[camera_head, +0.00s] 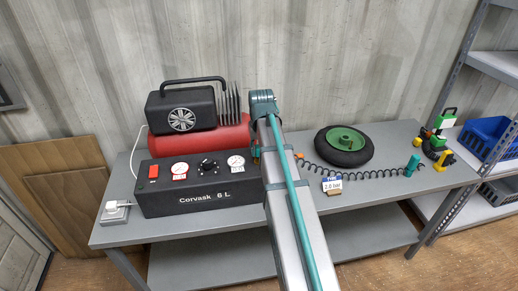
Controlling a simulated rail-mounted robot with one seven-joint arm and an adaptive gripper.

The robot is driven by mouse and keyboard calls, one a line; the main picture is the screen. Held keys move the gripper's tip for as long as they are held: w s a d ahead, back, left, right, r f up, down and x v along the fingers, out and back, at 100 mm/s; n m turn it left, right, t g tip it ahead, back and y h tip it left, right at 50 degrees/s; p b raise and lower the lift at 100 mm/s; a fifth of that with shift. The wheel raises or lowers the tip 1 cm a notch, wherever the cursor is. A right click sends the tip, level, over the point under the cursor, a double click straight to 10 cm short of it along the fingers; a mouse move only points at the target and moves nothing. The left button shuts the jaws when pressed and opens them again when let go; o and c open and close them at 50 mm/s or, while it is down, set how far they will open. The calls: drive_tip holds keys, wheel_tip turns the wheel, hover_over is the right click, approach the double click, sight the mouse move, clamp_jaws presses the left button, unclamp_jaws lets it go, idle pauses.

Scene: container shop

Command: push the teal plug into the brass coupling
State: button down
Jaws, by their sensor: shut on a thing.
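My arm reaches up from the bottom of the picture, and its teal joint stands in front of the right end of the red tank (234,138). My gripper is hidden behind this arm, so its jaws and anything in them do not show. I cannot make out the teal plug there. A black coiled hose (350,174) runs from behind the arm to a teal end piece (414,164) on the right.
The black control box (190,197) with gauges stands left of my arm on the grey table (388,150). A black wheel with green hub (344,146) and a small pressure sign (332,185) are right of it. A green, black and yellow item (440,140) stands at the right end.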

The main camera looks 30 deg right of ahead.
drive_tip(key=shift+f, duration=0.15)
drive_tip(key=c, duration=0.8)
unclamp_jaws()
drive_tip(key=shift+o, duration=0.2)
wheel_tip(320, 180, up, 12)
drive_tip(key=s, duration=0.1)
drive_tip(key=shift+s+a, duration=0.25)
drive_tip(key=shift+s, duration=0.1)
